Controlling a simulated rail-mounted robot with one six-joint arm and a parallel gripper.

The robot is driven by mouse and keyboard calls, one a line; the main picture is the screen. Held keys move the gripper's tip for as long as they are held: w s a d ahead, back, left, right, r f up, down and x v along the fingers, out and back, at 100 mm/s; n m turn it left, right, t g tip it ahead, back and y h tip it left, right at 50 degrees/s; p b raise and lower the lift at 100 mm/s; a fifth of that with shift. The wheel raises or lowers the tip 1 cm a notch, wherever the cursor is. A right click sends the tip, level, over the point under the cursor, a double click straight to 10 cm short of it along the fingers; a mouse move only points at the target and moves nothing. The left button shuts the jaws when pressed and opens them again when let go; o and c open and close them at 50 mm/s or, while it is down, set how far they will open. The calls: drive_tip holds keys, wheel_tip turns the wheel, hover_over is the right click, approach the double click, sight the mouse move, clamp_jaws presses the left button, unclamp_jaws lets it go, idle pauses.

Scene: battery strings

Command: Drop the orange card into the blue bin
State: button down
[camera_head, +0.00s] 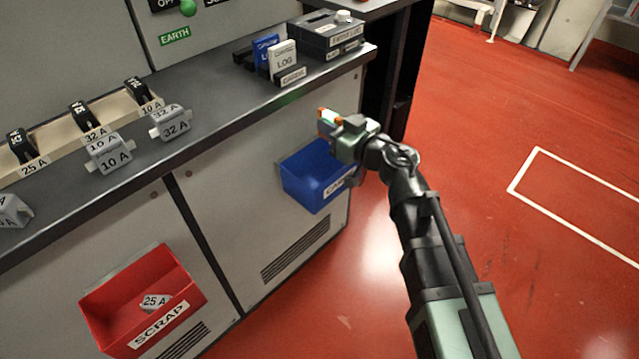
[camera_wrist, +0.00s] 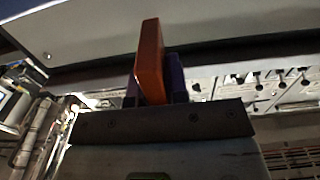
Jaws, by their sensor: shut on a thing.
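My gripper (camera_head: 334,122) is shut on the orange card (camera_head: 323,112) and holds it above the blue bin (camera_head: 308,187). In the head view only a small part of the card shows past the fingers. In the wrist view the orange card (camera_wrist: 150,62) stands between the two dark fingers (camera_wrist: 155,85). The blue bin hangs on the cabinet front below the worktop, and its label is partly hidden by my wrist. The inside of the bin is partly hidden too.
The worktop edge (camera_head: 235,118) runs just behind my gripper. Blue (camera_head: 265,50) and white (camera_head: 283,62) cards stand in a rack beside a dark box (camera_head: 325,35). A red scrap bin (camera_head: 145,300) hangs at lower left. Several grey fuses lie on the worktop. The red floor at right is clear.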

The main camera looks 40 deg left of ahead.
drive_tip(key=shift+f+b, duration=0.35)
drive_tip(key=shift+f, duration=0.55)
drive_tip(key=shift+r, duration=0.1)
drive_tip(key=c, duration=1.1)
unclamp_jaws()
drive_tip(key=shift+o, duration=0.2)
drive_tip(key=s+d, duration=0.1)
drive_tip(key=d, duration=0.9)
drive_tip(key=shift+s+d, duration=0.2)
drive_tip(key=shift+d, duration=0.15)
